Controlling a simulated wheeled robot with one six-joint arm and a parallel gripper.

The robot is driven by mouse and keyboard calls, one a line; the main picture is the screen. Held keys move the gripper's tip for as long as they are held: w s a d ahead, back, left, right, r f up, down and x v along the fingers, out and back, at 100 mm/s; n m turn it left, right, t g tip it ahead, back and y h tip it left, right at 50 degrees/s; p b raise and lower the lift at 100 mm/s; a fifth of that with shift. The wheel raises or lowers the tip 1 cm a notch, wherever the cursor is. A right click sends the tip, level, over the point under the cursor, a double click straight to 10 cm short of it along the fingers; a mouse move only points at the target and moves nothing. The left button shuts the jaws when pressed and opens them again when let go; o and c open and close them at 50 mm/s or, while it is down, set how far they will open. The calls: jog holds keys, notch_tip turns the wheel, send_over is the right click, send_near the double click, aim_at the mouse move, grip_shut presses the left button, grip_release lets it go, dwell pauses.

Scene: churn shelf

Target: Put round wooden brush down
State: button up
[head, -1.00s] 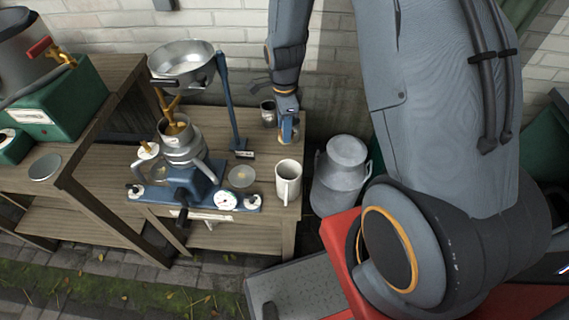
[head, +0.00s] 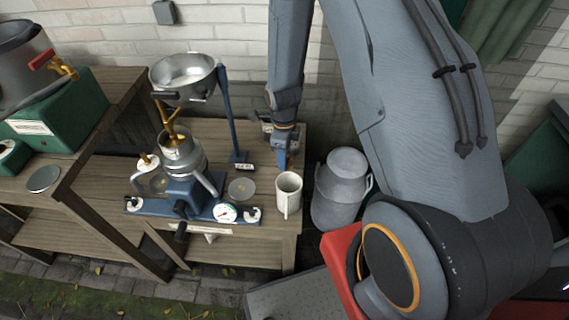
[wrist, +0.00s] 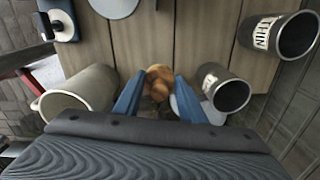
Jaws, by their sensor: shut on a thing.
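The round wooden brush (wrist: 158,83) shows in the wrist view as a light brown rounded piece between the two blue fingertips. My gripper (wrist: 157,90) is shut on it. In the head view my gripper (head: 283,152) points down over the right part of the wooden table (head: 265,228), behind the white mug. The brush is mostly hidden there by the gripper and arm. I cannot tell whether it touches the tabletop.
A white mug (head: 288,192) stands close in front of my gripper. Right of the gripper are a cup (wrist: 225,88) and a cup labelled THIN (wrist: 285,35). The separator's bowl (head: 184,77) rises to the left. A metal churn (head: 340,190) stands right of the table.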

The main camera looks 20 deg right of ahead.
jog(key=shift+f+p, duration=0.35)
jog(key=shift+f, duration=1.5)
jog(key=o, duration=1.3)
jog(key=shift+f, duration=0.1)
